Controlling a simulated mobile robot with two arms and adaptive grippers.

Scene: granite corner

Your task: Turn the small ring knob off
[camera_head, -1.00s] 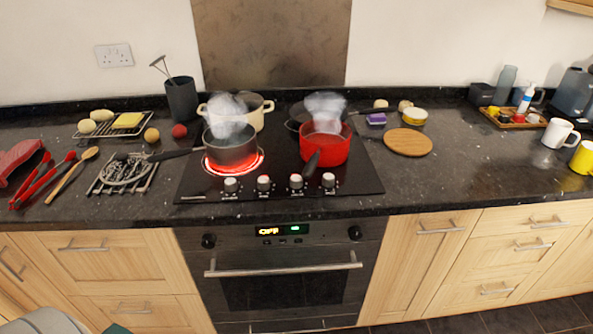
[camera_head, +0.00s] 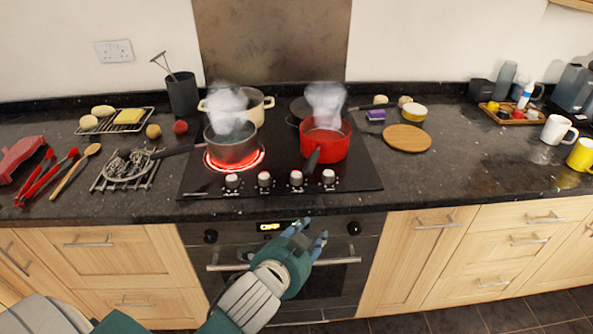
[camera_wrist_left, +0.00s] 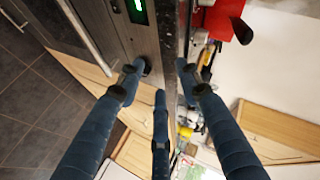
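A row of several silver hob knobs (camera_head: 264,179) runs along the front of the black glass hob (camera_head: 350,183). I cannot tell from the frames which one is the small ring's knob. The front left ring (camera_head: 208,163) glows red under a dark steaming saucepan (camera_head: 231,146). A steaming red pot (camera_head: 325,145) stands at the front right. My left gripper (camera_head: 311,240) is in front of the oven, below the counter edge, touching no hob knob. In the left wrist view its fingers (camera_wrist_left: 164,92) are spread and empty. My right gripper is not in view.
The oven (camera_head: 300,285) has a dark knob on each side and a lit display. A cream pot (camera_head: 258,107) stands behind. The counter right of the hob has free room before the mugs (camera_head: 556,131).

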